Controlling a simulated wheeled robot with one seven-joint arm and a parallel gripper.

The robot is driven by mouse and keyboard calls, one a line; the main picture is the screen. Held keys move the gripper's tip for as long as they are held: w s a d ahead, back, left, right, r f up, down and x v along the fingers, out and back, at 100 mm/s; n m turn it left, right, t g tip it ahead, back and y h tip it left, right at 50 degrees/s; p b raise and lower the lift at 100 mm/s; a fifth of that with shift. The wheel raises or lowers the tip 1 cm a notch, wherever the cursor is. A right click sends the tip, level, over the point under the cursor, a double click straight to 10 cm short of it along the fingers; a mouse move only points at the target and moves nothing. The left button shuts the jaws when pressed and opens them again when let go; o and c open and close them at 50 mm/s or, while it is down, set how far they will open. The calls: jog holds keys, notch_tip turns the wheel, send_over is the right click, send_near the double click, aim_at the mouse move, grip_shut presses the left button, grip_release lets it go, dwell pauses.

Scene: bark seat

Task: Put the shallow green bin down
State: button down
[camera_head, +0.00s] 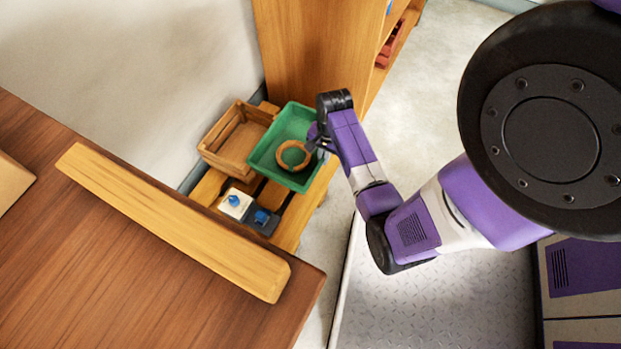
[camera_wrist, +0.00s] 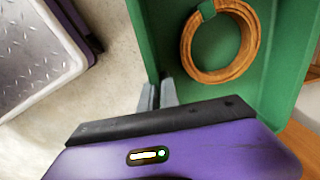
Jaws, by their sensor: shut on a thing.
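The shallow green bin (camera_head: 269,160) is by the wall, over or on a low wooden bench (camera_head: 289,227); I cannot tell whether it touches the bench. A brown wooden ring (camera_head: 293,156) lies inside it. My gripper (camera_head: 318,139) is shut on the bin's right wall. In the wrist view, the grey fingers (camera_wrist: 158,95) grip the near-left wall of the green bin (camera_wrist: 165,40), and the ring (camera_wrist: 183,50) shows inside. The fingertips are partly hidden by the wall.
A wooden crate (camera_head: 209,150) stands just left of the bin. A white block with a blue knob (camera_head: 235,204) and a dark block with a blue knob (camera_head: 262,220) sit in front. A tall wooden shelf (camera_head: 310,50) rises behind. A brown table (camera_head: 120,260) fills the lower left.

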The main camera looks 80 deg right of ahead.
notch_tip(320, 180, down, 16)
jog(key=b, duration=0.8)
jog(key=shift+r, duration=0.1)
jog(key=c, duration=1.6)
grip_release()
